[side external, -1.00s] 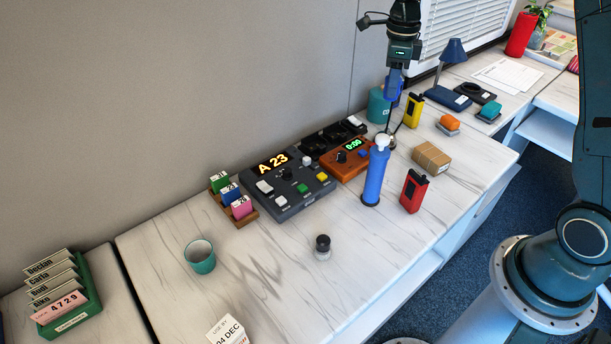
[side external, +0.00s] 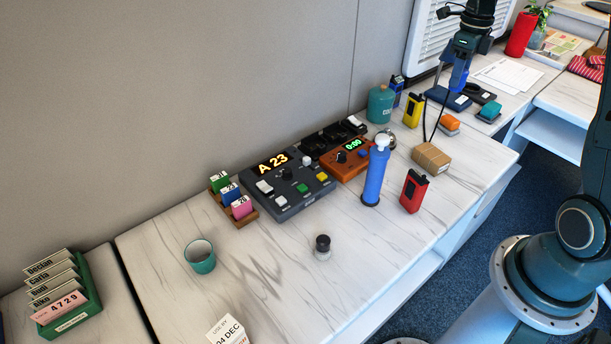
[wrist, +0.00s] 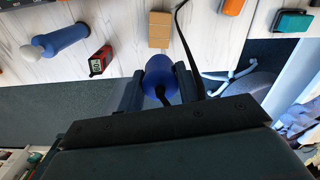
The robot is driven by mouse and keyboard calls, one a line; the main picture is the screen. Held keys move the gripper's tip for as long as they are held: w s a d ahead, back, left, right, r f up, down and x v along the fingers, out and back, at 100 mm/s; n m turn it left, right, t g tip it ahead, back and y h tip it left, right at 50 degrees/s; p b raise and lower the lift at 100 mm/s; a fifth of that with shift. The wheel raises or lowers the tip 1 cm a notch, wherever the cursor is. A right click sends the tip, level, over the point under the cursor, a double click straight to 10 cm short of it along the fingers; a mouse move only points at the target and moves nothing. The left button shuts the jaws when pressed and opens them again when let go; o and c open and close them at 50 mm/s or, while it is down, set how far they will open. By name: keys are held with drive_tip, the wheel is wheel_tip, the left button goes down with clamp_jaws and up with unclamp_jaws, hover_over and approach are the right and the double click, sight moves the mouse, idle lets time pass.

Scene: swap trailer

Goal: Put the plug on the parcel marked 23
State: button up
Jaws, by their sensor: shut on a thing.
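My gripper (side external: 456,84) is in the air above the back right of the desk. In the wrist view its fingers (wrist: 159,92) are shut on a blue rounded plug (wrist: 160,72), which has a dark cord. The brown parcel (side external: 430,157) lies on the desk, below and a little left of my gripper in the side view. The parcel also shows in the wrist view (wrist: 160,30), just beyond the plug in the picture. The plug is apart from the parcel. I cannot read a number on the parcel. A display box (side external: 288,187) reads "A 23".
A tall blue cylinder with a white top (side external: 375,178) and a red device (side external: 413,191) stand left of the parcel. A yellow device (side external: 413,110), an orange block (side external: 449,122) and a teal block (side external: 489,112) are behind it.

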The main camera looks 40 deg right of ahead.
wheel_tip(320, 180, down, 20)
drive_tip(key=shift+r, duration=0.1)
idle(1.0)
drive_tip(key=o, duration=1)
wheel_tip(320, 180, up, 12)
idle(0.4)
drive_tip(key=shift+a, duration=0.1)
idle(0.4)
